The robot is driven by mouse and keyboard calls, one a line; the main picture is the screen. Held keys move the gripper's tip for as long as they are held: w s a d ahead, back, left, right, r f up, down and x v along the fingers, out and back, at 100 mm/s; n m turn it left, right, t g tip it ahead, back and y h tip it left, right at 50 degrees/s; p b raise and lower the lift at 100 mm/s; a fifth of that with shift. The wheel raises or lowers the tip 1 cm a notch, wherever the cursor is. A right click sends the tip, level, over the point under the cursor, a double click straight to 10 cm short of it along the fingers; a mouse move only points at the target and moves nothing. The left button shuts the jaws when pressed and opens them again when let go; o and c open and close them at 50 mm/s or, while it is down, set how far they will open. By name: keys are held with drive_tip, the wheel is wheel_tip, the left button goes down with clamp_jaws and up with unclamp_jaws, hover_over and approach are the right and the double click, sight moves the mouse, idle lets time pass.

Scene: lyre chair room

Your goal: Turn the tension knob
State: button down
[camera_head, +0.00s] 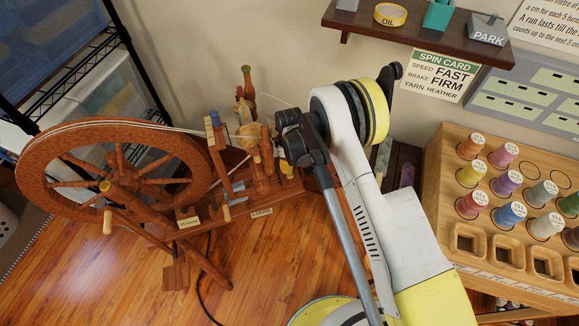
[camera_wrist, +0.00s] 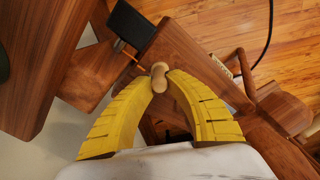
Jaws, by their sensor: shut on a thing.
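A wooden spinning wheel (camera_head: 32,160) stands on the floor at left in the head view, with its big wheel, spokes and a base bearing small labels. One label (camera_head: 261,212) reads LOOSE. In the wrist view, a small pale wooden knob (camera_wrist: 159,71) sits between the yellow fingertips of my gripper (camera_wrist: 160,84). The fingers are shut on it. The knob lies close against a brown wooden part of the wheel. In the head view my arm covers much of this area, and the held knob cannot be made out there.
A wooden rack (camera_head: 441,167) with several thread spools stands at right. A dark shelf (camera_head: 415,36) is above on the wall, with a spin card (camera_head: 441,76) below it. A black wire rack (camera_head: 131,55) is at left.

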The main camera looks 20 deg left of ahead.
drive_tip(key=c, duration=1.3)
unclamp_jaws()
wheel_tip(320, 180, up, 12)
